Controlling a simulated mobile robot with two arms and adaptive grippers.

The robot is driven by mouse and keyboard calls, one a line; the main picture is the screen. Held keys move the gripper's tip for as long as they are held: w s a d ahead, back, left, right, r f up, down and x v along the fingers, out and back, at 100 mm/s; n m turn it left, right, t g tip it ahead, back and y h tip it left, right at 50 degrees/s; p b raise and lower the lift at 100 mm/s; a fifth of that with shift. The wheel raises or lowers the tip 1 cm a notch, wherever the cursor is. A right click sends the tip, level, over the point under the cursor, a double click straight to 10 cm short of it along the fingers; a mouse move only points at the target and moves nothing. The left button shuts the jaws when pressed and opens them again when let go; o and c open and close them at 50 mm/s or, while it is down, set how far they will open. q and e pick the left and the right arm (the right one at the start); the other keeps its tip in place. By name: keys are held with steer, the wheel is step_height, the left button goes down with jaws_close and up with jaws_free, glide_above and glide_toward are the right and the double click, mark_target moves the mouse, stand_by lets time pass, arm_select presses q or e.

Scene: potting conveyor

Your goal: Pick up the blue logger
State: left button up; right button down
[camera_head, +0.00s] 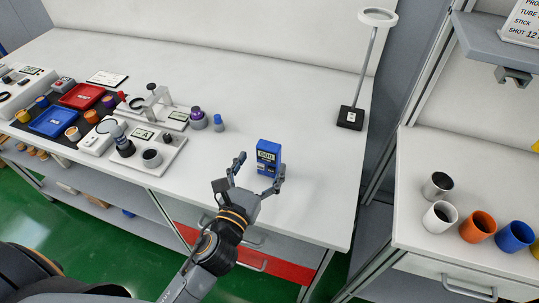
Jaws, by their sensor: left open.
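The blue logger (268,155) stands upright on the white bench top, right of the middle of the head view. It is a small box with a pale label on its front. My left gripper (258,174) is open at the logger, with one finger to the left of it and the other near its lower right. I cannot tell whether either finger touches it. The logger's base is partly hidden behind the right finger. My right gripper is not in view.
A small blue-capped bottle (219,122) and a purple-topped jar (198,118) stand to the left. A lamp with a black base (350,118) stands at the back right. The bench (300,120) is clear around the logger. Several cups stand on the right bench (420,165).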

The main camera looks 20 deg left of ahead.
mark_target(267, 152)
arm_select(q)
steer(key=shift+w, duration=0.15)
steer(key=shift+w+r+p, duration=0.35)
steer(key=shift+w+p, duration=0.05)
steer(key=shift+w, duration=0.4)
steer(key=w, duration=0.3)
steer(key=shift+w+d+f+p, duration=0.2)
steer(key=shift+w+p, duration=0.15)
steer(key=shift+s, duration=0.1)
steer(key=shift+c, duration=1.3)
steer(key=c, duration=1.1)
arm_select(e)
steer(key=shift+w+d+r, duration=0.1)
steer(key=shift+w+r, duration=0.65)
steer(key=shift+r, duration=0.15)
arm_select(q)
steer(key=shift+r, duration=0.2)
